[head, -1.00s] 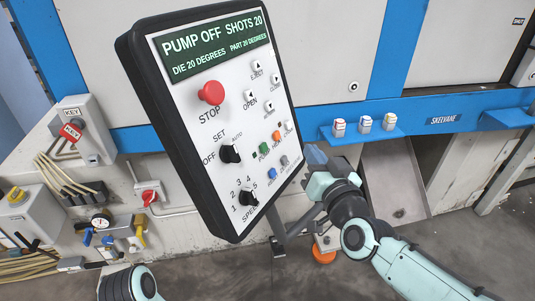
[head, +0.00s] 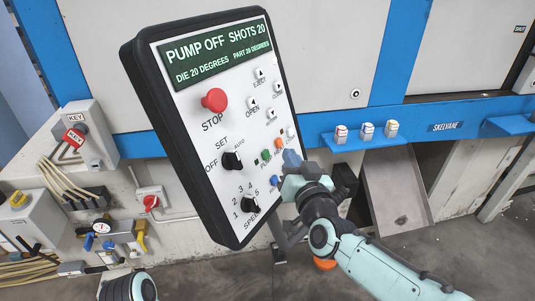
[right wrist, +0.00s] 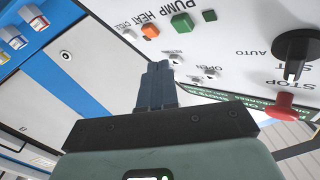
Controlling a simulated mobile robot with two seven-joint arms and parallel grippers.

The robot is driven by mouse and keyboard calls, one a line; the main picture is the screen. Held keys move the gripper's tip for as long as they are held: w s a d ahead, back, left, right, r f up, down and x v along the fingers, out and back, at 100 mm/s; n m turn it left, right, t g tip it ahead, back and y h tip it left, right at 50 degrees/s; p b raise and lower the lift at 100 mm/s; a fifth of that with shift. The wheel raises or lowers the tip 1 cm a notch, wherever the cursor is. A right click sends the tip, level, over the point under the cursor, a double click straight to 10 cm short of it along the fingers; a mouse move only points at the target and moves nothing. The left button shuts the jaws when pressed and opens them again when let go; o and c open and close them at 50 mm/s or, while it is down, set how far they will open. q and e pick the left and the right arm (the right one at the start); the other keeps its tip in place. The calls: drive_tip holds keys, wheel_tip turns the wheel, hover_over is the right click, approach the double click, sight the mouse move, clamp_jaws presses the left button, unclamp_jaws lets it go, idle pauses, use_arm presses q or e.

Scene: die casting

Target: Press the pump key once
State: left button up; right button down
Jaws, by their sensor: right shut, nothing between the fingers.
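The control panel (head: 207,90) fills the middle of the head view, and its display (head: 218,50) reads PUMP OFF, SHOTS 20. The green pump key (head: 265,154) is on its lower right, beside the orange heat key (head: 278,145); both are unobstructed. The green key also shows in the right wrist view (right wrist: 182,24), with the PUMP label beside it. My right gripper (head: 291,158) is shut and empty, its blue-grey fingertips just right of the pump key in the head view. In the right wrist view the fingertips (right wrist: 157,68) appear apart from the key. My left gripper is out of view.
The red stop button (head: 214,100) and the black set knob (head: 231,160) stick out of the panel. The speed knob (head: 250,204) sits below.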

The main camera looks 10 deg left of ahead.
drive_tip(key=shift+w+a+f, duration=0.25)
drive_tip(key=shift+w+a, duration=0.05)
drive_tip(key=shift+a, duration=0.3)
drive_tip(key=shift+w+a+f, duration=0.2)
drive_tip(key=shift+w+a, duration=0.05)
drive_tip(key=shift+a, duration=0.35)
idle(1.2)
drive_tip(key=shift+w+a+f, duration=0.15)
drive_tip(key=shift+w+a, duration=0.05)
drive_tip(key=shift+a, duration=0.15)
drive_tip(key=shift+w+a+f, duration=0.15)
drive_tip(key=shift+a, duration=0.2)
idle(0.6)
drive_tip(key=shift+d, duration=0.15)
idle(0.3)
drive_tip(key=shift+s+d+r, duration=0.25)
drive_tip(key=shift+s+d, duration=0.1)
drive_tip(key=shift+d, duration=0.2)
drive_tip(key=d, duration=0.1)
drive_tip(key=s+d+r, duration=0.1)
drive_tip(key=s+d, duration=0.1)
drive_tip(key=d, duration=0.1)
drive_tip(key=shift+d+r, duration=0.1)
drive_tip(key=shift+r, duration=0.3)
